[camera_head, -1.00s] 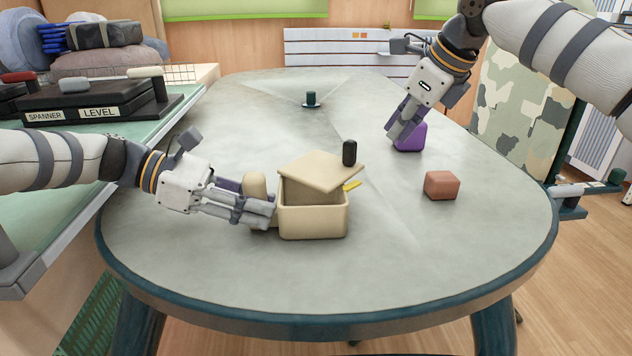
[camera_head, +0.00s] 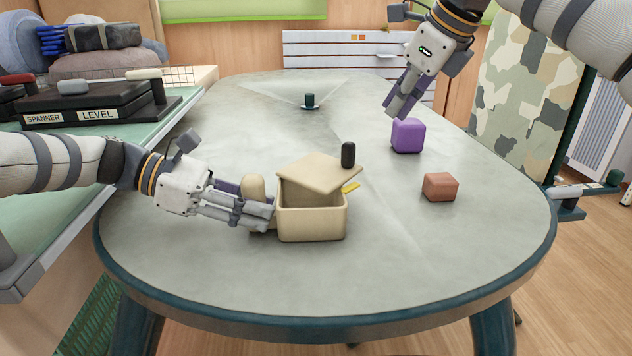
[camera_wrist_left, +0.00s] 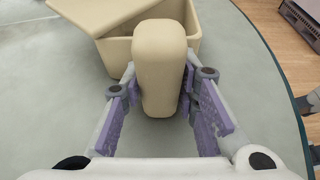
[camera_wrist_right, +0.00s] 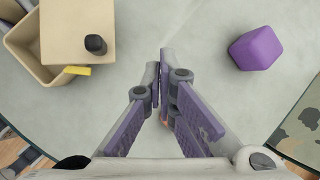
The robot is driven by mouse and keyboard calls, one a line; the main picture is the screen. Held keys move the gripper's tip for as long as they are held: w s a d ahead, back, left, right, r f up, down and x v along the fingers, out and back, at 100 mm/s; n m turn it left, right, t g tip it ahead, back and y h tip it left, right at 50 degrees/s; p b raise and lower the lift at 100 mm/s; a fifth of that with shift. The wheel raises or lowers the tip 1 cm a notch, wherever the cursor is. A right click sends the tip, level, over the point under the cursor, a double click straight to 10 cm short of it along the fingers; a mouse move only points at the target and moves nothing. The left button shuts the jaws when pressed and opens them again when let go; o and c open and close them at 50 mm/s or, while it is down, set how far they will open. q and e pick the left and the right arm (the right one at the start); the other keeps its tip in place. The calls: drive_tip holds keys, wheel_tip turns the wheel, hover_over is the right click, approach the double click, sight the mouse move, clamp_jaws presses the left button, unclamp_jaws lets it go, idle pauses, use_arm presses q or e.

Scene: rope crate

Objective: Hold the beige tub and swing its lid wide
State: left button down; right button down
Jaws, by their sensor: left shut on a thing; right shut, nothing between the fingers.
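The beige tub (camera_head: 312,224) stands on the table, and it shows at the top of the left wrist view (camera_wrist_left: 118,55). Its lid (camera_head: 318,172) is partly swung aside over it, leaving part of the opening uncovered. A black knob (camera_head: 348,154) stands on the lid. My left gripper (camera_head: 268,214) is shut on the tub's beige handle (camera_wrist_left: 160,65) at its left side. My right gripper (camera_head: 391,112) is shut and empty, above the table and apart from the purple block. The lid and knob also show at upper left in the right wrist view (camera_wrist_right: 75,30).
A purple block (camera_head: 408,136) and a reddish-brown block (camera_head: 440,187) lie right of the tub. A yellow piece (camera_head: 350,187) shows by the lid's right edge. A small dark object (camera_head: 310,101) stands at the back. The table front is clear.

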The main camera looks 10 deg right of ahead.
use_arm(q)
drive_tip(key=shift+f, duration=0.15)
use_arm(e)
approach(348, 144)
drive_tip(key=a, duration=0.1)
drive_tip(key=f, duration=0.9)
drive_tip(key=shift+s+a+f, duration=0.15)
drive_tip(key=shift+a+f, duration=0.15)
idle(0.7)
drive_tip(key=shift+w, duration=3.6)
drive_tip(key=shift+s+a+r, duration=0.1)
drive_tip(key=shift+s, duration=0.05)
